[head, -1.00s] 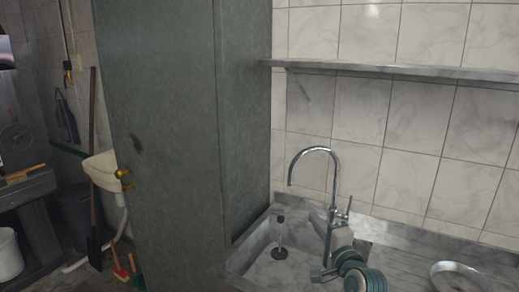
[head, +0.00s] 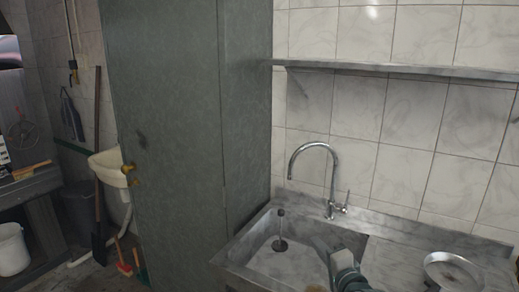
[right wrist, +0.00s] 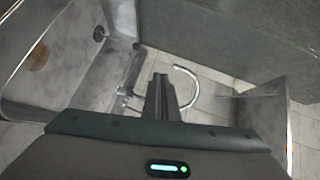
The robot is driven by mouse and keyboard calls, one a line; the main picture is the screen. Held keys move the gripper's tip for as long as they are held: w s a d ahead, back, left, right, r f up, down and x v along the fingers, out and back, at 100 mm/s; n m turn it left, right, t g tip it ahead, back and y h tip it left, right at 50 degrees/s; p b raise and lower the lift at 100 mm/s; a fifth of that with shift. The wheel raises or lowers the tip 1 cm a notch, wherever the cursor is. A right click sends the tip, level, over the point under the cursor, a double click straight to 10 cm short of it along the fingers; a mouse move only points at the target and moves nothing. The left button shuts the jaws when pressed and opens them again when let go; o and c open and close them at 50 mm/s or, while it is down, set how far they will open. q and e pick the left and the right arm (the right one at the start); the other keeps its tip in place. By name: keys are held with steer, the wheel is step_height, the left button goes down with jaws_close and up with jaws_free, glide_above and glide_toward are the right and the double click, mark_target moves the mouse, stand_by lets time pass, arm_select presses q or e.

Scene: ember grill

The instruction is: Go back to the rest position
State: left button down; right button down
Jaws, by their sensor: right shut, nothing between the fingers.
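My right gripper (right wrist: 161,80) shows in the right wrist view with its two fingers together and nothing between them. The steel sink (head: 240,247) and its curved tap (head: 333,180) lie beyond it. In the head view part of my right arm or gripper shows at the bottom edge, in front of the sink's right side, and its fingertips are hard to make out. The tap also shows in the right wrist view (right wrist: 193,88), beside the fingers. My left gripper is not in view.
A tall green-grey cabinet (head: 180,140) stands left of the sink. A steel shelf (head: 400,70) runs along the tiled wall. A round metal dish (head: 453,270) sits on the right counter. A brown round thing (right wrist: 37,57) lies in the sink. A broom and bucket stand far left.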

steer(key=s+f+n+g, duration=0.4)
steer(key=s+f+n, duration=0.1)
steer(key=s+f, duration=0.65)
steer(key=s+d+f+n+g+h, duration=0.1)
steer(key=s+d+f+n+g, duration=0.3)
steer(key=s, duration=0.8)
steer(key=s+f+n+g+h, duration=0.25)
steer(key=s+f, duration=0.35)
steer(key=s, duration=0.6)
steer(key=s+d+f+n+g+h, duration=0.15)
steer(key=s+f+n, duration=0.3)
steer(key=s, duration=0.65)
step_height(320, 180, down, 32)
steer(key=s+g+y+b, duration=0.1)
steer(key=s+g+b, duration=0.1)
steer(key=s+d+f, duration=0.1)
steer(key=s+f, duration=0.8)
steer(key=s+d+f+g+b, duration=0.1)
steer(key=s+d+f, duration=0.1)
steer(key=s+f, duration=0.6)
steer(key=shift+s+d+f, duration=0.3)
steer(key=shift+s+f, duration=0.1)
